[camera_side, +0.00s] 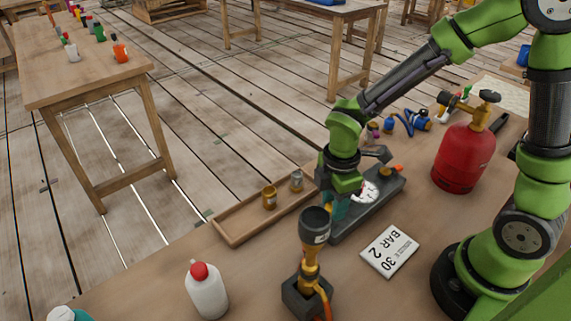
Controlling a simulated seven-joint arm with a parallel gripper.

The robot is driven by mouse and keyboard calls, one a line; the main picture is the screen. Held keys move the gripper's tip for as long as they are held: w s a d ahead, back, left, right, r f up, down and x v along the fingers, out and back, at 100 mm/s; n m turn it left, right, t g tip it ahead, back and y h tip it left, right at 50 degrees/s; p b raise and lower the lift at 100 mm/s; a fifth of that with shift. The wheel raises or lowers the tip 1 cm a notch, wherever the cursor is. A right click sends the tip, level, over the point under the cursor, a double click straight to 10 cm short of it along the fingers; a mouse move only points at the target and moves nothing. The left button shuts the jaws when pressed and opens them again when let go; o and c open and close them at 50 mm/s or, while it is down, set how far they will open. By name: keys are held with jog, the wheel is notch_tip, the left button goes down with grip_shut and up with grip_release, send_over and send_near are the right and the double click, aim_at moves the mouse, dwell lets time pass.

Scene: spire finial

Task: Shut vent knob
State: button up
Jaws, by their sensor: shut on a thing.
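My gripper (338,207) points down at the near left end of a dark grey gauge block (375,211). It is shut on a small part there, which I take to be the vent knob. The jaws and wrist hide most of this part, so its turn position cannot be told. A white round dial gauge (368,191) sits on the block just right of the gripper. A small orange knob (397,168) is at the block's far end.
A red gas cylinder (464,157) stands right of the block. A torch (313,250) in a dark stand and a white red-capped bottle (206,290) are in front. A card reading "BAR" (390,250) lies nearby. A wooden tray (235,228) holds two small jars.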

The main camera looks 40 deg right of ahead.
jog(key=m, duration=1.1)
dwell(0.7)
jog(key=o, duration=1)
jog(key=shift+o, duration=0.2)
jog(key=shift+r, duration=0.1)
notch_tip(320, 180, up, 17)
